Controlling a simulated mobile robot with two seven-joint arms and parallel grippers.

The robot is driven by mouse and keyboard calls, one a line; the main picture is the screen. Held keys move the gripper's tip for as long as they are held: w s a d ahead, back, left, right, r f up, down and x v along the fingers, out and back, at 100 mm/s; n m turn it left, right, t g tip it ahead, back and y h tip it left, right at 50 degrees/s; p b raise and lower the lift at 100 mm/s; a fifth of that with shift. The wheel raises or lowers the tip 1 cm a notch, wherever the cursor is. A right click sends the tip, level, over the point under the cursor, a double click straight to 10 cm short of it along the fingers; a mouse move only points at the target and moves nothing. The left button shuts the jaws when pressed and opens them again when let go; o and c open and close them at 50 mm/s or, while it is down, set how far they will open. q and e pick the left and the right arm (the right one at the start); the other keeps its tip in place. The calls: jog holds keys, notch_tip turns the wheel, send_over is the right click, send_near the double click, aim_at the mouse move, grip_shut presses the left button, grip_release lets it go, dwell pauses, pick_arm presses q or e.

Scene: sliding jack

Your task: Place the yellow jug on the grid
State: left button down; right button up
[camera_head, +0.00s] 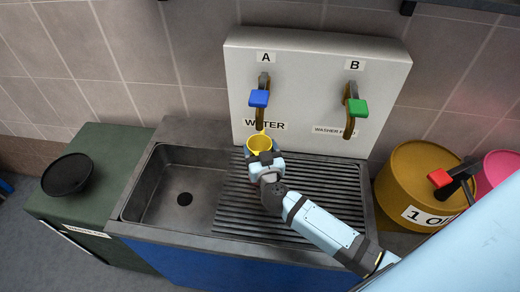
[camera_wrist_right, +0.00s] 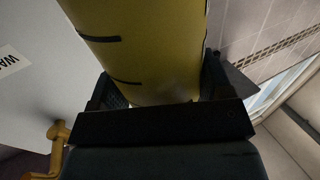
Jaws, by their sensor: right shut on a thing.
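The yellow jug (camera_head: 259,142) is at the back of the sink unit, below the tap marked A, in the head view. My right gripper (camera_head: 262,155) is shut on it. In the right wrist view the jug (camera_wrist_right: 150,50) fills the upper middle, between the two dark fingers (camera_wrist_right: 160,90), and dark marks show on its side. The grid (camera_head: 235,205) is the ribbed drain area to the right of the basin, and my right arm covers part of it. I cannot tell whether the jug touches the grid. My left gripper is not in view.
Tap A (camera_head: 260,98) has a blue handle and tap B (camera_head: 356,107) a green one, both on a white panel. The basin (camera_head: 165,190) is empty. A yellow drum (camera_head: 410,180) stands at the right. A black dish (camera_head: 66,174) rests on the green cabinet (camera_head: 112,150).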

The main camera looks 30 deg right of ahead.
jog(key=o, duration=1.5)
jog(key=shift+f, duration=0.15)
jog(key=shift+o, duration=0.2)
jog(key=v, duration=1.2)
jog(key=shift+b, duration=0.35)
jog(key=shift+s, duration=0.1)
